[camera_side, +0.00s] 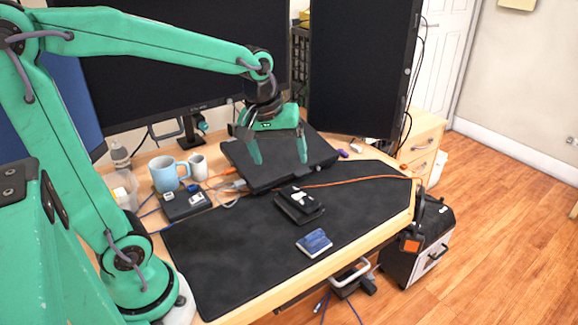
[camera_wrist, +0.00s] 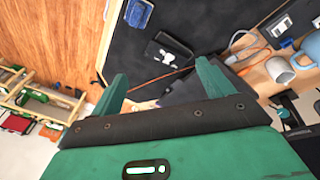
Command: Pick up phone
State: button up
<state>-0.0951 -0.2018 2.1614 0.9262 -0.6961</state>
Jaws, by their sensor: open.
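A small flat blue item (camera_side: 314,242) with a pale edge lies on the dark desk mat, near its front edge. Behind it a dark flat item (camera_side: 302,200) with white marks on top rests on the mat. I cannot tell for certain which is the phone. In the wrist view the blue item (camera_wrist: 138,13) is at the top edge and the dark item (camera_wrist: 170,50) is just below it. My gripper (camera_side: 280,156) is open and empty, above the black laptop-like slab behind both items. Its fingers also show in the wrist view (camera_wrist: 160,74), apart from both items.
The black slab (camera_side: 262,172) lies below my gripper. Two mugs (camera_side: 168,175), a small black box (camera_side: 186,205) and cables stand to its left. Monitors (camera_side: 360,70) rise behind. An orange cable (camera_side: 355,181) crosses the mat (camera_side: 235,255), whose front is mostly clear.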

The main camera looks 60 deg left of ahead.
jog(key=w+a+f+n+g, duration=0.2)
jog(key=w+a+f+n, duration=0.1)
jog(key=w+f+n, duration=0.3)
jog(key=n+g, duration=0.1)
jog(key=n, duration=0.3)
send_over(301, 197)
notch_tip(301, 197, down, 5)
jog(key=shift+w+f, duration=0.1)
jog(key=shift+f, duration=0.05)
jog(key=shift+f, duration=0.1)
jog(key=shift+f, duration=1.25)
jog(key=shift+f, duration=0.1)
jog(key=shift+f, duration=2.5)
jog(key=shift+c, duration=0.2)
